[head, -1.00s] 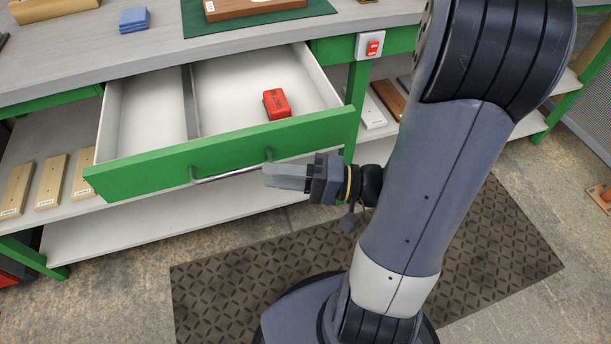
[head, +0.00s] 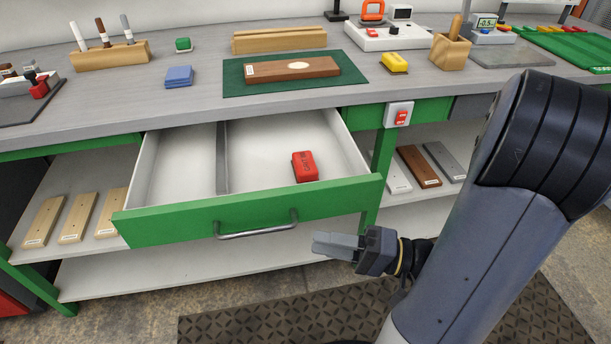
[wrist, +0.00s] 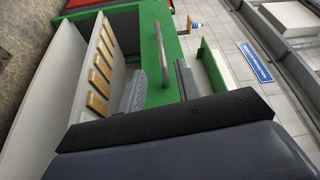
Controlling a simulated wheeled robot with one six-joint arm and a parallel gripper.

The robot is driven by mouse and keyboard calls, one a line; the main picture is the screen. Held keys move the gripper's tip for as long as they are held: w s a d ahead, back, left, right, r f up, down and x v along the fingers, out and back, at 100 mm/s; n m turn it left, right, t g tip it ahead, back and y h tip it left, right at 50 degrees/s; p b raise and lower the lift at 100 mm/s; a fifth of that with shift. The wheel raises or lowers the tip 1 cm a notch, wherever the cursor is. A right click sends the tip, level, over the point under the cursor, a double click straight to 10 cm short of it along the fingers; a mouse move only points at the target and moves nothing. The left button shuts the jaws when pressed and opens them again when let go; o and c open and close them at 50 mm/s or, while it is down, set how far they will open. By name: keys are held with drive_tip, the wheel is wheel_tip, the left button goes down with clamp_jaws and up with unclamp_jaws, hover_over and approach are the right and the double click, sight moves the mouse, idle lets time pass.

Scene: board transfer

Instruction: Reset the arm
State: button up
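My gripper (head: 322,245) is in front of the bench, low and to the right of the open drawer's handle (head: 257,225). It looks apart from the handle. In the wrist view my gripper's two fingers (wrist: 158,88) stand apart with nothing between them. The drawer's green front and the handle (wrist: 162,55) show beyond them there. The drawer (head: 160,222) is pulled out, and a red block (head: 304,166) lies in its right compartment. The left compartment looks empty.
The bench top holds a brown board (head: 292,69) on a green mat (head: 240,88), a blue block (head: 179,76) and a yellow block (head: 394,62). A red switch (head: 398,114) sits on the bench front. Boards lie on the shelf below. A dark floor mat (head: 270,320) lies in front.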

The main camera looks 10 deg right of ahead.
drive_tip(key=x, duration=1)
drive_tip(key=shift+w+a, duration=0.2)
drive_tip(key=shift+a, duration=0.15)
idle(0.3)
